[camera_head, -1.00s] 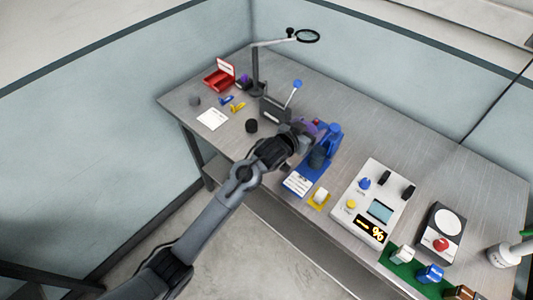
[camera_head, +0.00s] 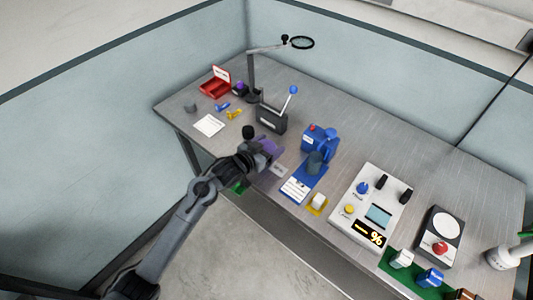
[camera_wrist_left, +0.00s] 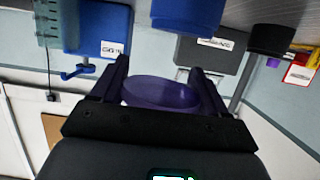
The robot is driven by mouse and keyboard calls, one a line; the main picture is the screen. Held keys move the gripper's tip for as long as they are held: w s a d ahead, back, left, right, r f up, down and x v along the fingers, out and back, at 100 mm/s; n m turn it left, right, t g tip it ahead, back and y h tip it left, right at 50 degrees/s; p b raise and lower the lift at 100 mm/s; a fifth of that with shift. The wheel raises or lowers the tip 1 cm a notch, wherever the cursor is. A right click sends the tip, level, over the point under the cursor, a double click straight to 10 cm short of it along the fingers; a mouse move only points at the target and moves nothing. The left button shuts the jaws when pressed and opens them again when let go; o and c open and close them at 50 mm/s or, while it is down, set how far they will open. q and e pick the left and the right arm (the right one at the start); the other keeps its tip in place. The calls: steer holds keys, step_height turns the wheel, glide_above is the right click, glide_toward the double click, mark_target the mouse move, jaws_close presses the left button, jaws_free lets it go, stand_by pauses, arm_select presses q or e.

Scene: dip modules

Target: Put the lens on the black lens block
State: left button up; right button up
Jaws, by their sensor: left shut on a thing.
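My left gripper (camera_head: 266,151) is shut on the purple round lens (camera_wrist_left: 162,93), which sits between the two fingers in the left wrist view. In the head view a purple patch (camera_head: 270,146) shows at the gripper. The black lens block (camera_head: 248,131) looks like a short black cylinder standing on the table, just behind and left of the gripper. It also shows at the upper right of the left wrist view (camera_wrist_left: 271,37), apart from the lens.
A dark lever box (camera_head: 271,119) stands behind the gripper and a blue machine (camera_head: 316,140) to its right. A white card (camera_head: 209,125), yellow and blue small parts and a red box (camera_head: 214,86) lie left. A magnifier lamp (camera_head: 253,75) stands at the back.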

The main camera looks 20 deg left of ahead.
arm_select(q)
steer(key=shift+s+a+f, duration=0.15)
steer(key=shift+a+f, duration=0.1)
steer(key=shift+a, duration=0.1)
step_height(320, 180, down, 2)
steer(key=shift+f, duration=0.8)
steer(key=shift+f, duration=0.1)
steer(key=o, duration=1)
steer(key=shift+f, duration=0.1)
